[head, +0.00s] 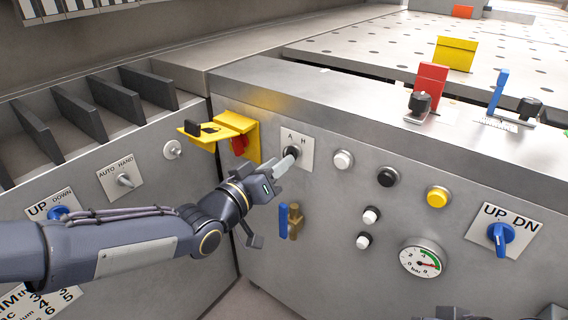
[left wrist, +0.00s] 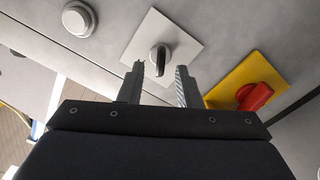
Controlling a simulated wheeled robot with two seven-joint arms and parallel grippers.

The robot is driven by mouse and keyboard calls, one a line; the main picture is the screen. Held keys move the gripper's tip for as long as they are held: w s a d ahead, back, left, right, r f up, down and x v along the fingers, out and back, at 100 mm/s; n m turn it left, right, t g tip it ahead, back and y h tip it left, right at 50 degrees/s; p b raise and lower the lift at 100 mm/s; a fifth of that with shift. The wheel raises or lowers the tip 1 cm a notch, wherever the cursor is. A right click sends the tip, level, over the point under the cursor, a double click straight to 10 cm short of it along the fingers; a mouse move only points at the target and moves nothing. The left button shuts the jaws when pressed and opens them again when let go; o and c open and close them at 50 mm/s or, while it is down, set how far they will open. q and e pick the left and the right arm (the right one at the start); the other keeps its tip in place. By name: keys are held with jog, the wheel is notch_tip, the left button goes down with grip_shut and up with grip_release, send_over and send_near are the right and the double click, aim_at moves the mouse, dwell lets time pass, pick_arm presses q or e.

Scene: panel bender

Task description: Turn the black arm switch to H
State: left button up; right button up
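The black arm switch (head: 291,152) sits on a white plate (head: 303,140) marked A and H on the front panel. In the left wrist view the switch (left wrist: 160,58) shows as a black knob with a pale edge, on its white plate. My left gripper (head: 284,163) is at the switch in the head view and partly covers it. In the left wrist view its two fingers (left wrist: 169,72) are spread apart, with the switch between and just beyond their tips. I cannot tell whether they touch it. My right gripper (head: 450,313) barely shows at the bottom edge.
A yellow bracket (head: 252,140) with a red knob (head: 239,145) juts out left of the switch. A white button (head: 343,160) is to the right. A blue handle (head: 283,221) and brass valve (head: 295,220) are below. A pressure gauge (head: 423,260) is lower right.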

aim_at(285, 155)
pick_arm(q)
jog(key=shift+x, duration=1.6)
jog(key=shift+c, duration=0.4)
grip_shut()
